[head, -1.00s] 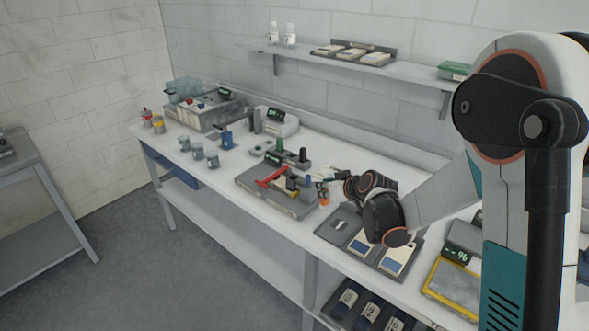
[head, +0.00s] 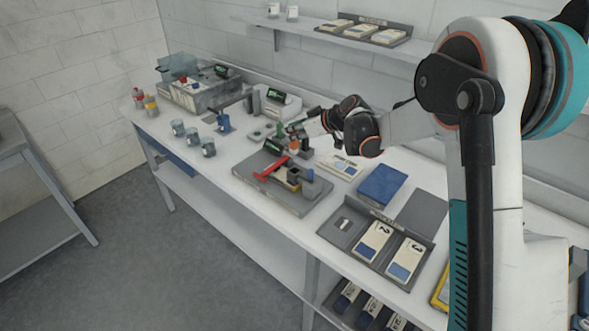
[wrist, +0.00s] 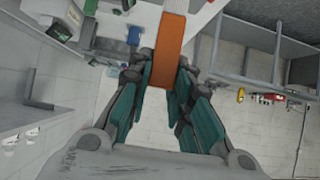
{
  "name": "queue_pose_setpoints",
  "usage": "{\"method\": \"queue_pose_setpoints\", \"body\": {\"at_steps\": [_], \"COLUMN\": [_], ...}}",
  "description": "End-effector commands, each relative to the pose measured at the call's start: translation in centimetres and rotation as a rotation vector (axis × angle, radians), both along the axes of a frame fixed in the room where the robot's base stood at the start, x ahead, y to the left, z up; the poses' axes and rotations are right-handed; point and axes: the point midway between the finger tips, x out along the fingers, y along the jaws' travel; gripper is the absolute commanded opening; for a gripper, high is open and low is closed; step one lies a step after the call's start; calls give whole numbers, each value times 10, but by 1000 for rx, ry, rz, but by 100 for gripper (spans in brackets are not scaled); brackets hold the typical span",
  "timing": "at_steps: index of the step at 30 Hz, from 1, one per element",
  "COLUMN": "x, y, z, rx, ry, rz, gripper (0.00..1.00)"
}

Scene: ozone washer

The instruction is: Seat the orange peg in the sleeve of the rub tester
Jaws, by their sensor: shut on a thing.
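The orange peg (wrist: 169,40) is held between the two teal-lined fingers of my gripper (wrist: 167,70) in the wrist view. In the head view the peg shows as a small orange patch (head: 293,146) beneath my gripper (head: 296,133). The rub tester (head: 265,188) is a grey flat base on the bench with a red arm (head: 272,172) and small upright parts. My gripper is over its back edge. I cannot make out the sleeve clearly or tell whether the peg touches the tester.
Several grey cups (head: 192,135) stand left of the tester. A blue box (head: 381,185) and a dark tray with labelled cards (head: 372,240) lie to the right. A grey washer-like unit (head: 197,95) stands at the far left. The wall shelf (head: 335,45) runs behind.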

Motion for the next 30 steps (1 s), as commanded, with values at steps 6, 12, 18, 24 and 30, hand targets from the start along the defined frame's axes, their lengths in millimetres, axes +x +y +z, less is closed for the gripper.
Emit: {"method": "queue_pose_setpoints", "body": {"at_steps": [6,12,18,24,30], "x": [0,0,0,0,0], "y": [0,0,0,0,0], "z": [-52,-67,-85,-119,-123], "rx": [0,0,0,0,0], "ry": [0,0,0,0,0], "rz": [-1,-1,-1,-1,-1], "gripper": [0,0,0,0,0]}}
